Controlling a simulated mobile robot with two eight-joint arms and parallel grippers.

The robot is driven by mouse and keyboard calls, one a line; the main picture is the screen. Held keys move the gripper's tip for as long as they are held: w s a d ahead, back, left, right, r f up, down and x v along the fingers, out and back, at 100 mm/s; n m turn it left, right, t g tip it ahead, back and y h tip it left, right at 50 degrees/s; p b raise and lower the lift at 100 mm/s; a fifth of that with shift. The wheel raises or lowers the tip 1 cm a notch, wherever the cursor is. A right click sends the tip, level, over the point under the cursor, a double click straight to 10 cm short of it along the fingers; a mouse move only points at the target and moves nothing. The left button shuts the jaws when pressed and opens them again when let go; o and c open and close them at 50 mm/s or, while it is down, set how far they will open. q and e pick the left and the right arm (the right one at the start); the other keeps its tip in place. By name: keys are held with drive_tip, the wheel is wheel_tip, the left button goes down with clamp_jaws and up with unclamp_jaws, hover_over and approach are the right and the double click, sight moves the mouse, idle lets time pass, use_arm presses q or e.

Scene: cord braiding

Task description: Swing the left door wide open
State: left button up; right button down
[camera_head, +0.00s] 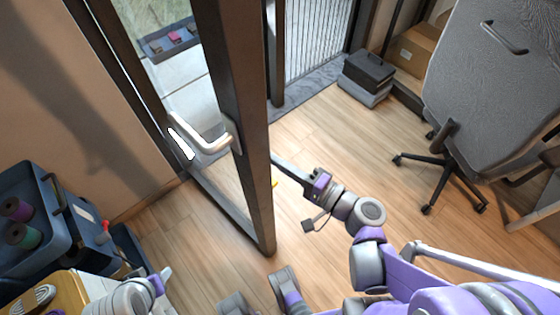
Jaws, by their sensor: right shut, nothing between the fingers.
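The left door (240,110) is a dark-framed glass door standing ajar, its free edge swung into the room. A pale lever handle (205,143) sits on its free-side stile. My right gripper (275,161) is shut and empty, just right of the door's free edge. Its fingers reach the edge in the picture; their very tips may be hidden behind the stile, and I cannot tell whether they touch it. My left gripper (163,275) is at the lower left, over the yellow-topped cart, away from the door; its finger state is unclear.
A ribbed glass panel (317,45) stands beyond the doorway. Dark and grey boxes (367,74) and a grey office chair (490,90) stand at the right. A blue bin with spools (30,215) is at the left.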

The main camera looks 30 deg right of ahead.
drive_tip(key=shift+s+a+f+n+y, duration=0.1)
drive_tip(key=shift+s+a+n+y, duration=0.15)
drive_tip(key=shift+a, duration=0.25)
drive_tip(key=shift+s+a+f+n+y, duration=0.1)
drive_tip(key=shift+s+a+y, duration=0.05)
drive_tip(key=shift+s+a, duration=0.3)
drive_tip(key=shift+a, duration=0.1)
wheel_tip(320, 180, up, 10)
drive_tip(key=w+d+m+p, duration=0.1)
drive_tip(key=p, duration=0.5)
drive_tip(key=shift+w+d+r+h, duration=0.15)
drive_tip(key=shift+d+r+h, duration=0.05)
drive_tip(key=shift+d+h, duration=0.2)
drive_tip(key=shift+d, duration=0.1)
